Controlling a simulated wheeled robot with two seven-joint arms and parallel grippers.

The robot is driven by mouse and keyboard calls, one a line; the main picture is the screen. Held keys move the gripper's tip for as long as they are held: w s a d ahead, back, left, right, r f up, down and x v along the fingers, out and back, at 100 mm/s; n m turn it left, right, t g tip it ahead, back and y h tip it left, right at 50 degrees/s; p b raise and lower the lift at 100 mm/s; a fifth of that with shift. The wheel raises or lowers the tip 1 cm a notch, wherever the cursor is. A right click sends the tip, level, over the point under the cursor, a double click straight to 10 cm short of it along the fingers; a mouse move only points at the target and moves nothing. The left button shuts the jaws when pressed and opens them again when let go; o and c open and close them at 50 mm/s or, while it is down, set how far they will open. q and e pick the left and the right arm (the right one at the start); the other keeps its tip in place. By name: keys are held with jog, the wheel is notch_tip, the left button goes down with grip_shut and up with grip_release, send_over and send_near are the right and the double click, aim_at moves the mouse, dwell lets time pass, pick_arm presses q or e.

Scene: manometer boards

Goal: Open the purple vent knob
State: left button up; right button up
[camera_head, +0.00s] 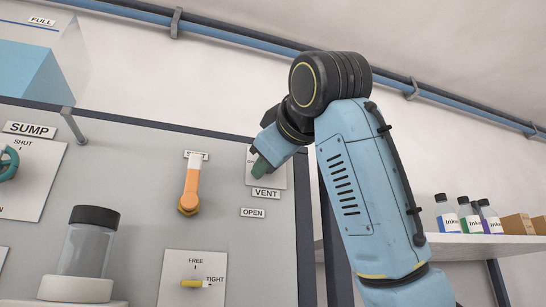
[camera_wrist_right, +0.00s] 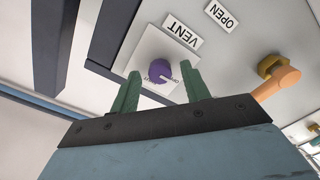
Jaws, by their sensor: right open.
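The purple vent knob (camera_wrist_right: 160,71) sits on a small white plate (camera_wrist_right: 150,49) in the right wrist view, beside the VENT label (camera_wrist_right: 182,30). My right gripper (camera_wrist_right: 162,82) is open, its two green fingers on either side of the knob's place in that view. I cannot tell whether they touch it. In the head view the right gripper (camera_head: 261,167) is at the vent plate (camera_head: 275,176), and the knob is hidden behind it. The OPEN label (camera_head: 253,213) is below the VENT label (camera_head: 265,193). My left gripper is not in view.
An orange lever (camera_head: 191,188) is left of the vent plate. A yellow knob (camera_head: 192,284) sits below, with FREE and TIGHT marks. A dark-lidded jar (camera_head: 89,242) stands lower left. Ink bottles (camera_head: 447,213) stand on a shelf (camera_head: 470,246) at right.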

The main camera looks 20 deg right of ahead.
jog(key=s+b, duration=0.5)
jog(key=s, duration=0.8)
jog(key=shift+s+d+b, duration=0.2)
jog(key=shift+b, duration=0.2)
